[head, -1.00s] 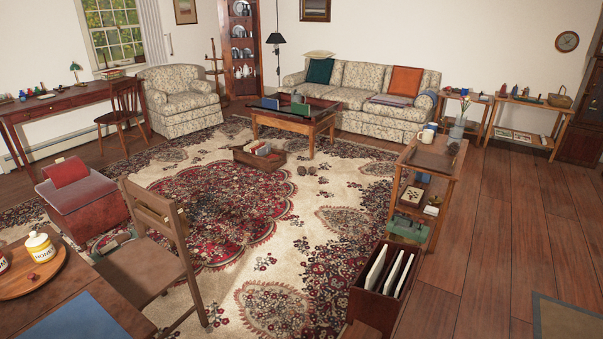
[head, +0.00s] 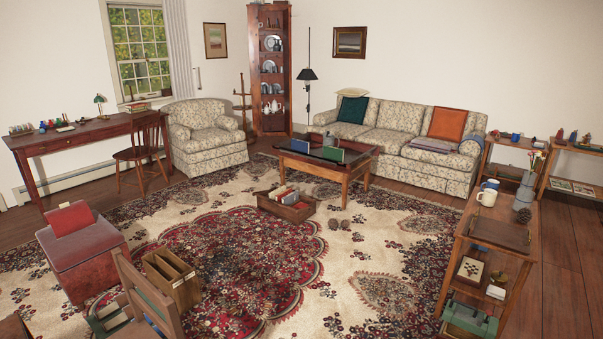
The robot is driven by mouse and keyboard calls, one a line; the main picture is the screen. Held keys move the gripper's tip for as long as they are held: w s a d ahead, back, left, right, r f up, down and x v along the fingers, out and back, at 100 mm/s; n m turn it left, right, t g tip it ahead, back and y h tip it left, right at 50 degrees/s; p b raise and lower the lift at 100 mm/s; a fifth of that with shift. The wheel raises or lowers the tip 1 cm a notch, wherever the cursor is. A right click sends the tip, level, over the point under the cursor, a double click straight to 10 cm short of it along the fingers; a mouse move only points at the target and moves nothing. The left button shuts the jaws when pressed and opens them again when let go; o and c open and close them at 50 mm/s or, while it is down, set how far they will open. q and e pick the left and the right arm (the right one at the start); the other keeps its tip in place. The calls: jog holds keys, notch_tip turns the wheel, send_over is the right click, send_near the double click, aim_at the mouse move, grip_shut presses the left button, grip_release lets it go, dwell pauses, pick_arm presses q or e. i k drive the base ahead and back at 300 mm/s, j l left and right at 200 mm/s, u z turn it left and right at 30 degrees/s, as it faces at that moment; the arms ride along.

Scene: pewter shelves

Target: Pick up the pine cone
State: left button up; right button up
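A small dark brown, rounded thing that looks like a pine cone (head: 523,215) sits on top of the wooden side shelf (head: 487,238) at the right, beside a grey vase with flowers (head: 527,185). It is too small to make out its scales. Two small brown round things (head: 339,224) lie side by side on the rug near the coffee table; I cannot tell what they are. Neither of my grippers shows in the head view.
A coffee table (head: 324,169), a low box of books (head: 286,207), a wooden chair (head: 150,295) and a red chest (head: 82,250) stand on or around the rug. The sofa (head: 400,140) is at the back. Rug space (head: 370,285) left of the shelf is clear.

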aim_at(333, 224)
jog(key=i+z, duration=0.1)
jog(key=i, duration=2.25)
jog(key=i+z, duration=0.25)
jog(key=i, duration=0.8)
jog(key=i+j+z, duration=0.1)
jog(key=i+z, duration=0.2)
jog(key=i, duration=0.7)
